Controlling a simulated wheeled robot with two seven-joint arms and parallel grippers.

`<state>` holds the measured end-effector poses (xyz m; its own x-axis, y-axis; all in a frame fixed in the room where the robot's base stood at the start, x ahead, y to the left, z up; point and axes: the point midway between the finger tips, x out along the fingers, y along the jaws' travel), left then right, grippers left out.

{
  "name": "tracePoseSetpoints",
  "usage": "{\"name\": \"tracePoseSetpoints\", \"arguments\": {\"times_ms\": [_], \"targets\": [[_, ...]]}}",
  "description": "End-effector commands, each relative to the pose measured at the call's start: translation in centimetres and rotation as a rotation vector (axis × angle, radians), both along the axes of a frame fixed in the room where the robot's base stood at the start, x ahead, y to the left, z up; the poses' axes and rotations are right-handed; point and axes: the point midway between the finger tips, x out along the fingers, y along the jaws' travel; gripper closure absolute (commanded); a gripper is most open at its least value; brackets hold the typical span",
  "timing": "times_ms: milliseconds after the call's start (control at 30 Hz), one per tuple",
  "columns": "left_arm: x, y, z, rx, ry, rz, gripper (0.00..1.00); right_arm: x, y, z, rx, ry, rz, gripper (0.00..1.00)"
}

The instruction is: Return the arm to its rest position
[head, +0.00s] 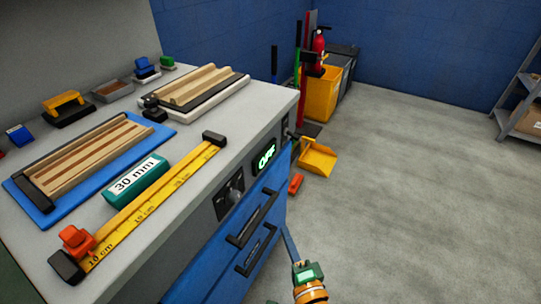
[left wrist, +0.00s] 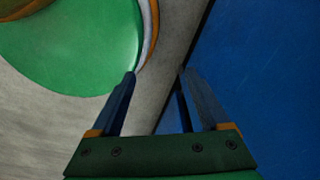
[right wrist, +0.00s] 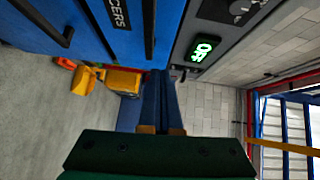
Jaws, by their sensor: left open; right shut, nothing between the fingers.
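My right gripper (head: 287,236) is low in the head view, beside the blue drawer front of the workbench and apart from the things on its top. In the right wrist view the two blue fingers (right wrist: 161,78) are pressed together with nothing between them. My left gripper is outside the head view. In the left wrist view its blue fingers (left wrist: 158,74) stand apart and empty, over grey floor and next to a blue surface.
The workbench top (head: 185,135) holds a yellow ruler (head: 150,205), a teal 30 mm block (head: 137,181) and a blue tray (head: 165,132) with wood strips. Black drawer handles (head: 250,218) stick out near my right gripper. A yellow bin (head: 320,95) stands behind.

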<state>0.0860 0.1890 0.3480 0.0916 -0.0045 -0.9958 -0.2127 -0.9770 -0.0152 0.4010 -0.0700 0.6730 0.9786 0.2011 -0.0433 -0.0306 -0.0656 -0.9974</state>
Motion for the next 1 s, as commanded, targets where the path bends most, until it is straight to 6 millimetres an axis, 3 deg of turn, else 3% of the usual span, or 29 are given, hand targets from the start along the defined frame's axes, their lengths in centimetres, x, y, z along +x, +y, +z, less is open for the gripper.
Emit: {"name": "tracePoseSetpoints", "arguments": {"times_ms": [67, 133, 200, 300, 400, 500, 633, 700, 800, 900, 1000], "targets": [[0.0, 0.0, 0.0, 0.000, 0.000, 0.000, 0.21, -1.1, -0.1, -4.7, -0.175, 0.098, 0.045, 1.00], [0.0, 0.0, 0.0, 0.000, 0.000, 0.000, 0.21, -3.6, -0.7, -11.1, -0.420, 0.233, 0.133, 1.00], [0.0, 0.0, 0.0, 0.001, 0.000, 0.000, 0.21, -7.2, -1.9, -17.3, -0.666, 0.372, 0.257, 1.00], [0.0, 0.0, 0.0, 0.001, 0.000, 0.000, 0.21, -13.0, -4.2, -23.8, -0.938, 0.535, 0.451, 1.00], [0.0, 0.0, 0.0, 0.001, 0.000, -0.001, 0.21, -18.8, -6.6, -28.0, -1.132, 0.666, 0.650, 1.00], [0.0, 0.0, 0.0, 0.001, 0.000, -0.001, 0.21, -24.6, -9.0, -30.7, -1.275, 0.773, 0.853, 1.00], [0.0, 0.0, 0.0, 0.001, 0.000, -0.001, 0.21, -32.0, -12.0, -32.5, -1.403, 0.885, 1.135, 1.00], [0.0, 0.1, 5.5, 0.001, 0.000, -0.001, 0.21, -31.8, -11.9, -27.0, -1.408, 0.878, 1.135, 1.00], [0.0, 0.1, 9.8, 0.001, 0.000, -0.001, 0.21, -31.7, -11.9, -22.7, -1.406, 0.878, 1.131, 1.00], [0.0, 0.1, 13.0, 0.001, 0.000, -0.001, 0.21, -31.7, -11.9, -19.5, -1.405, 0.878, 1.129, 1.00], [0.0, 0.1, 15.0, 0.001, 0.000, -0.001, 0.21, -31.6, -11.9, -17.5, -1.404, 0.877, 1.127, 1.00]]}}
